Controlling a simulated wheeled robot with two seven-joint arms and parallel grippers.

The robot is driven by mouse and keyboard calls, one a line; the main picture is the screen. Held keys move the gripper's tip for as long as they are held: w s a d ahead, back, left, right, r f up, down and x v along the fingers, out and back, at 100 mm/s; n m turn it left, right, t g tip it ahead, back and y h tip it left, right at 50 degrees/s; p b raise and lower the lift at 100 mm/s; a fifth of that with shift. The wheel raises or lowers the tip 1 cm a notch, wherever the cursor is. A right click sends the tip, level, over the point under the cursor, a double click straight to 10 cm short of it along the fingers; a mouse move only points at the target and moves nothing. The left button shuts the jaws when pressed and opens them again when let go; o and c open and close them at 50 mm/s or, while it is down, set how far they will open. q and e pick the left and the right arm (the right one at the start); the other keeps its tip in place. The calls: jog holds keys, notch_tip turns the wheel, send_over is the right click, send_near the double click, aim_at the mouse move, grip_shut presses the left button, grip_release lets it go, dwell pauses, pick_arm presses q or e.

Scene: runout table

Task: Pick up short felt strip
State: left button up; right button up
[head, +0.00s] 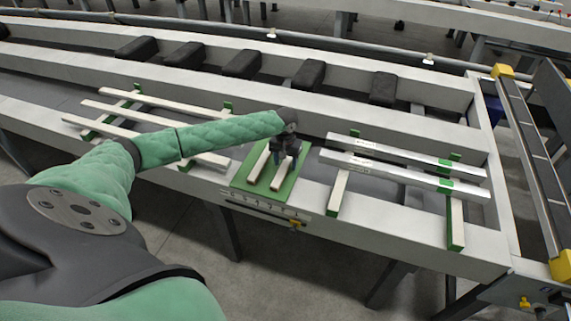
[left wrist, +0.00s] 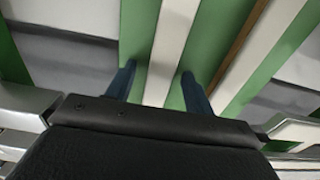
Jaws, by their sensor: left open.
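My left gripper (head: 284,160) hangs over a green board (head: 240,182) in the middle of the table, fingers pointing down. Two short pale strips lie on the board: one (head: 281,181) under my gripper and one (head: 258,163) to its left. In the left wrist view the open blue fingers (left wrist: 158,82) stand on either side of a pale strip (left wrist: 171,45), with gaps showing. A second pale strip (left wrist: 256,55) lies to the right, outside the fingers. Whether the fingertips touch the board is unclear. My right gripper is not in view.
Long pale strips (head: 135,116) lie across green supports at the left. Two silvery bars (head: 400,176) lie across pale supports at the right. Several black pads (head: 241,64) stand along the back channel. A yellow-cornered frame (head: 523,165) stands at the far right.

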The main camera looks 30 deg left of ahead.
pick_arm(q)
jog(key=shift+f, duration=0.1)
jog(key=c, duration=1.1)
